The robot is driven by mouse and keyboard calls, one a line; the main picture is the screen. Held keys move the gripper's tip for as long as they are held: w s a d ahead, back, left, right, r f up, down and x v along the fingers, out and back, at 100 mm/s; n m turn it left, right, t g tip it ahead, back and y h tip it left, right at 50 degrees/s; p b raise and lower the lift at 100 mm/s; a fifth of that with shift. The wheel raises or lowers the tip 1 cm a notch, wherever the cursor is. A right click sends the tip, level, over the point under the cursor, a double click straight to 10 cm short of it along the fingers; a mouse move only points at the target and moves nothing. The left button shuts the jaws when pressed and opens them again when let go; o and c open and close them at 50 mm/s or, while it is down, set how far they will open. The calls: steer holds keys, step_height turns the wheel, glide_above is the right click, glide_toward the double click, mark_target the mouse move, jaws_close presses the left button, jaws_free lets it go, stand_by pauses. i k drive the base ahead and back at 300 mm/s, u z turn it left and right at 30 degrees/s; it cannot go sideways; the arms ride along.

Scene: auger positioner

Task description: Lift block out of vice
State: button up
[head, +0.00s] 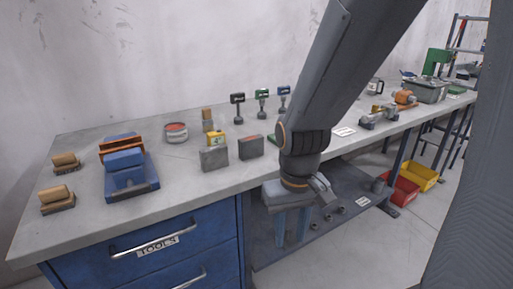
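A small grey vice-like device (380,118) stands on the bench right of my arm. A small yellowish piece (376,108) shows at it; I cannot tell if this is the block or whether it is clamped. A blue vice-like tool (130,182) stands at the left of the bench and shows no clear separate block. My gripper (305,195) hangs at the front edge of the bench, apart from both devices. Its fingers are small and partly hidden, so its opening is unclear. I see nothing in it.
Grey blocks (214,158), a tin (176,132) and brushes (57,200) stand on the bench left of my arm. An orange motor-like item (404,98) and a grey-green box (427,90) are at right. Blue drawers (150,265) and a lower shelf (350,187) are below.

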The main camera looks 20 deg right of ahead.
mark_target(250, 146)
steer(key=u, duration=0.55)
steer(key=k, duration=1.3)
steer(key=z, duration=0.05)
steer(key=i, duration=0.45)
steer(key=z, duration=0.9)
steer(key=i, duration=1.3)
steer(key=u, duration=0.45)
